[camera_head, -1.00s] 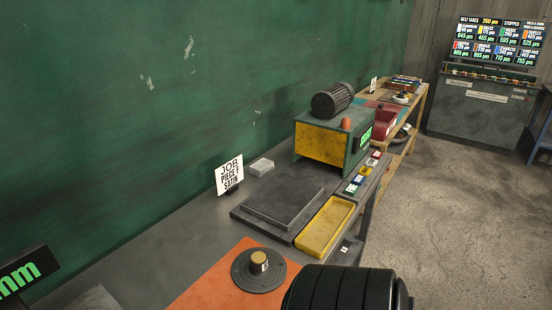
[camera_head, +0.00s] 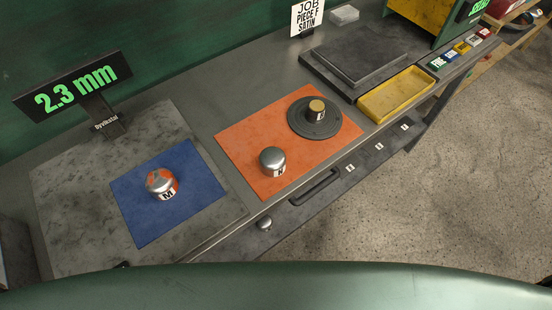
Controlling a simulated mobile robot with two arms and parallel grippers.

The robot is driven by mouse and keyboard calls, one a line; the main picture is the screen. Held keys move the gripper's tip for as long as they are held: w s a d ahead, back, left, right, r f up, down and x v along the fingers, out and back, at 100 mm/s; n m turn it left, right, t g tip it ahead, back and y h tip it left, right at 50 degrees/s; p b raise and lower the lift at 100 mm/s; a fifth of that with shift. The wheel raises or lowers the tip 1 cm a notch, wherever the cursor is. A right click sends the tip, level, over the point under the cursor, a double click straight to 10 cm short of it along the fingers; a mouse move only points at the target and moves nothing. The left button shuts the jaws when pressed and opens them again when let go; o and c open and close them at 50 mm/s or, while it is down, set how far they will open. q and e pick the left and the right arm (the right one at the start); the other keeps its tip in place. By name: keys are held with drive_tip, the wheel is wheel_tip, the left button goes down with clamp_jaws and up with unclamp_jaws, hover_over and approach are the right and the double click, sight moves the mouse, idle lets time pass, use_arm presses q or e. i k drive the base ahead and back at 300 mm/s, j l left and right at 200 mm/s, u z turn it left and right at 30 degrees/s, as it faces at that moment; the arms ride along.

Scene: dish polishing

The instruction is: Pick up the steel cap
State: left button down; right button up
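Two shiny domed steel caps show in the head view. One steel cap (camera_head: 162,183) sits on the blue mat (camera_head: 204,183) and carries a white label; an orange patch shows on its surface. The other steel cap (camera_head: 272,160) sits on the orange mat (camera_head: 240,145), also with a white label. Beside it on the same mat lies a dark round disc (camera_head: 314,129) with a brass-topped knob (camera_head: 317,107). I cannot tell from the view which cap is the one named. Neither of my grippers is in view.
A display reading 2.3 mm (camera_head: 76,89) stands at the left. A dark raised plate (camera_head: 360,52), a yellow tray (camera_head: 396,94) and a JOB PIECE F SATIN sign (camera_head: 307,17) are toward the back right. A drawer handle (camera_head: 314,187) is along the bench front.

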sight(160, 183)
drive_tip(key=u, duration=1.15)
drive_tip(key=k+l+u, duration=0.3)
drive_tip(key=k+l, duration=0.15)
drive_tip(key=k+l+u, duration=0.3)
drive_tip(key=k+l, duration=0.15)
drive_tip(key=k, duration=0.05)
